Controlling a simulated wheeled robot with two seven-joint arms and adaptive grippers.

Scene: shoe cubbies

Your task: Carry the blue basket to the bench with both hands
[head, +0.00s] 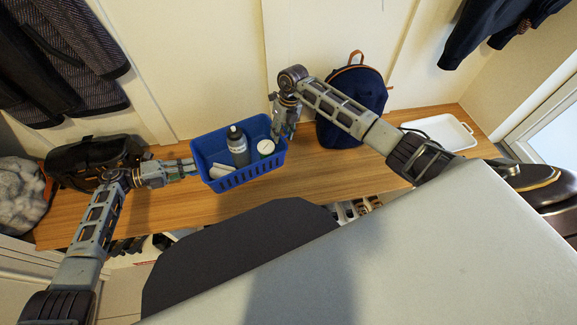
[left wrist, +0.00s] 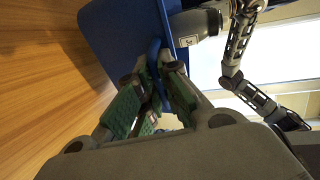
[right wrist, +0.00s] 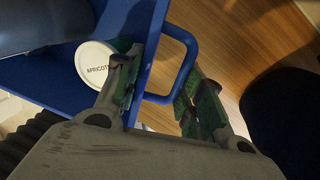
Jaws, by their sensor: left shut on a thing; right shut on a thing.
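The blue basket (head: 245,178) is over the front part of the wooden bench (head: 330,178); I cannot tell whether its base touches the wood. It holds a grey bottle (head: 239,150), a white-lidded can (head: 266,148) and a pale item (head: 219,172). My left gripper (head: 190,166) is shut on the basket's left handle, a blue loop in the left wrist view (left wrist: 155,62). My right gripper (head: 281,131) is at the right end, with the right handle (right wrist: 184,72) between its fingers in the right wrist view. The can's lid reads "APRICOTS" there.
A black bag (head: 95,158) is on the bench at left and a navy backpack (head: 355,100) stands behind my right arm. A white tray (head: 442,131) is at the right. Shoes (head: 355,208) sit below the bench. Bare wood shows left of the basket and between backpack and basket.

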